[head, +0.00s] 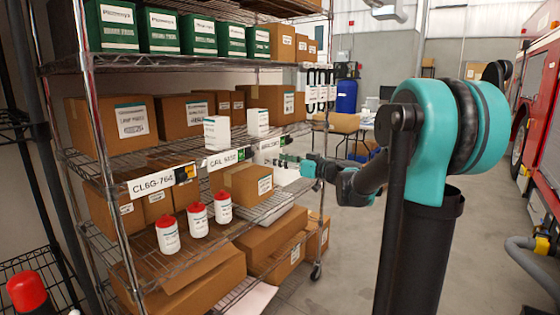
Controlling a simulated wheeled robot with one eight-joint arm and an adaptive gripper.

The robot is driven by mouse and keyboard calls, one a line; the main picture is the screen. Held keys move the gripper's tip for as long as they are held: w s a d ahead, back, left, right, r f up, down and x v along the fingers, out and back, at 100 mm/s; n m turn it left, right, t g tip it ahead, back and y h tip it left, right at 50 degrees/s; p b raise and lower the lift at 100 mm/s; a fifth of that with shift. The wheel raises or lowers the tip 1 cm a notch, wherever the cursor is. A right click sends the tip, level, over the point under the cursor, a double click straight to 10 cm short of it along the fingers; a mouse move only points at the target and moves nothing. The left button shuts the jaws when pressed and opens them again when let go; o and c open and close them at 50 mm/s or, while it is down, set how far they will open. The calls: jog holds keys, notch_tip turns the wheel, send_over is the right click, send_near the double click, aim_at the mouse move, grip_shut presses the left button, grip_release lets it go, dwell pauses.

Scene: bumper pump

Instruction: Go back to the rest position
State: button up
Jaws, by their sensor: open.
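My gripper (286,160) is at the end of my arm, beside the right part of the wire shelf rack (90,67), near the edge of the middle shelf. It is open, but small and partly hidden by my wrist, so its fingers are hard to make out. A white box-like thing (286,177) shows just below it; I cannot tell whether they touch. My arm reaches left from my column toward the rack.
Two white boxes (216,133) (257,122) stand on the middle shelf among brown cartons (127,125). Several red-capped white bottles (167,232) stand lower. Green boxes (111,27) line the upper shelf. A red vehicle (541,110) is at right. Open floor (345,255) lies between.

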jog(key=s+f+m+g+h, duration=0.2)
jog(key=s+f+g+h, duration=0.1)
jog(key=s+f, duration=0.85)
jog(key=s+d+f+m+g+h, duration=0.2)
jog(key=s+d+f+m+h, duration=0.2)
jog(key=s+d+f, duration=0.4)
jog(key=s+d+f+m+g+h, duration=0.1)
jog(key=s+d+f+m+h, duration=0.3)
jog(key=s+f, duration=0.9)
jog(key=s+d+h, duration=0.1)
jog(key=d+h, duration=0.2)
jog(key=d, duration=0.2)
jog(key=shift+s+f+g, duration=0.15)
jog(key=shift+s+g, duration=0.05)
jog(key=shift+g, duration=0.2)
